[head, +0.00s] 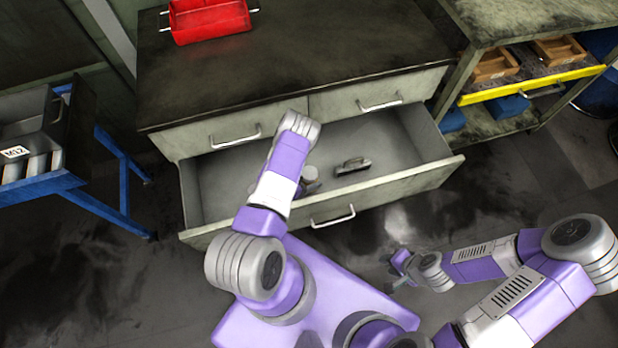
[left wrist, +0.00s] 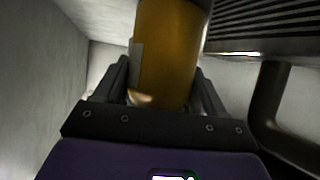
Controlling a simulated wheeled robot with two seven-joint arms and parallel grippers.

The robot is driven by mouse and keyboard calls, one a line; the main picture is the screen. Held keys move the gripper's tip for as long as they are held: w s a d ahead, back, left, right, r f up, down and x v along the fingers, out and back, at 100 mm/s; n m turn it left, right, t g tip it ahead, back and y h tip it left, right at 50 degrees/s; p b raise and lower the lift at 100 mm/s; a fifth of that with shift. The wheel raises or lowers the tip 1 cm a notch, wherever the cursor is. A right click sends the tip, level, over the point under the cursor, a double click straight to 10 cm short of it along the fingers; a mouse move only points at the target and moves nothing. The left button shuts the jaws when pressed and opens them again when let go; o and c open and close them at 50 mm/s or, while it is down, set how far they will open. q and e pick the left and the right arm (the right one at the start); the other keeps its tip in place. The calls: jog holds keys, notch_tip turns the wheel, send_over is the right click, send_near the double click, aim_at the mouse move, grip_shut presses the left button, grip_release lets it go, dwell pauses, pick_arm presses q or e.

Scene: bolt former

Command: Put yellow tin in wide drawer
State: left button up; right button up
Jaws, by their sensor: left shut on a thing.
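The wide drawer (head: 390,183) is pulled open below two narrower drawers in the head view. My left arm reaches down into it. The left wrist view shows my left gripper (left wrist: 165,82) shut on the yellow tin (left wrist: 170,50), an amber cylinder with a grey patch and a dark end. In the head view my arm hides most of this gripper and the tin. I cannot tell whether the tin touches the drawer floor. My right gripper (head: 397,268) is outside, in front of the drawer, small and apparently empty; its opening is unclear.
A dark metal piece with a handle (head: 352,166) lies in the drawer, right of my left gripper. The drawer's right part has free floor. A red bin (head: 208,20) stands on the cabinet top. A blue-framed rack (head: 75,185) is left; a yellow-edged shelf (head: 530,86) is right.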

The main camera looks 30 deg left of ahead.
pick_arm(q)
jog(key=shift+f, duration=0.15)
jog(key=o, duration=1.2)
jog(key=shift+s+a+r, duration=0.1)
jog(key=shift+s+r, duration=0.05)
jog(key=shift+r, duration=0.2)
jog(key=shift+p+v, duration=1.4)
jog(key=shift+v, duration=2.15)
jog(key=shift+f, duration=0.15)
